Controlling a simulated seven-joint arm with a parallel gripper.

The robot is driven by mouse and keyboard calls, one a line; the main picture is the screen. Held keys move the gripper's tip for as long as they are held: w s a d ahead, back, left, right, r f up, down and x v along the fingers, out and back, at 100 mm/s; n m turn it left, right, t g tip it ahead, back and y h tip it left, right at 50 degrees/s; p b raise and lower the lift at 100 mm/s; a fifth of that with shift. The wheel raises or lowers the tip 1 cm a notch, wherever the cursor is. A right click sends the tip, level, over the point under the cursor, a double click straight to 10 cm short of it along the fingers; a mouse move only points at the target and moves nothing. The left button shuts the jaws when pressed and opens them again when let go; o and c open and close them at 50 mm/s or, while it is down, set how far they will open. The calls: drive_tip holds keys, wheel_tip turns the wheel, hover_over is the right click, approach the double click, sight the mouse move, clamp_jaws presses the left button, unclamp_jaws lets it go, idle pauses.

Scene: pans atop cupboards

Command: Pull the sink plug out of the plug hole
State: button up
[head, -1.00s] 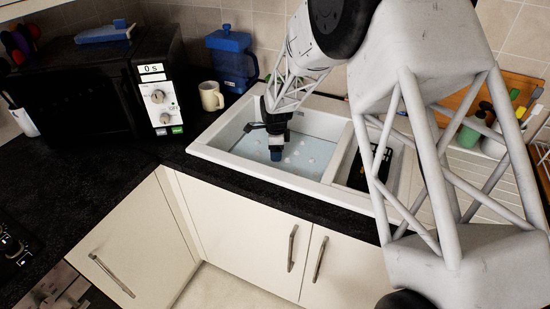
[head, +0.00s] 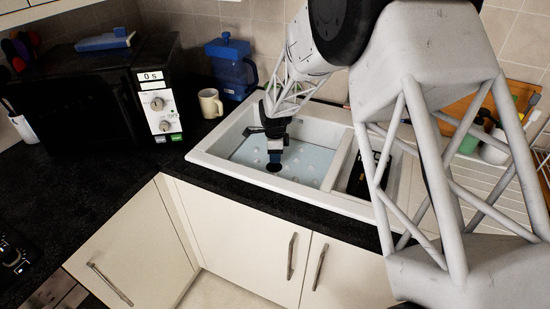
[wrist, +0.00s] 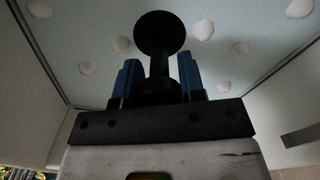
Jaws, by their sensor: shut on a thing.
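The sink plug (head: 273,167) is black, with a round disc and a narrow stem. In the wrist view the plug (wrist: 162,34) stands out from between my blue fingers. My gripper (head: 275,153) is over the left basin of the white sink (head: 222,160) and is shut on the plug's stem end. The disc hangs below the fingertips and shows whole, apart from any hole. The basin holds pale blue water (head: 310,160) with white foam blobs. The plug hole is not visible in either view.
The divider (head: 338,160) and a smaller basin with a dark item (head: 372,173) lie right of the gripper. A beige mug (head: 210,103), a blue jug (head: 229,68) and a microwave (head: 95,95) stand left. The sink's rim surrounds the gripper's space.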

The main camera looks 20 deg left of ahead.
drive_tip(key=shift+r, duration=4.35)
drive_tip(key=shift+r, duration=0.15)
drive_tip(key=shift+r, duration=1.4)
drive_tip(key=s, duration=0.9)
wheel_tip(320, 180, up, 11)
drive_tip(key=d, duration=5.1)
drive_tip(key=shift+s+d, duration=0.25)
drive_tip(key=shift+d, duration=0.15)
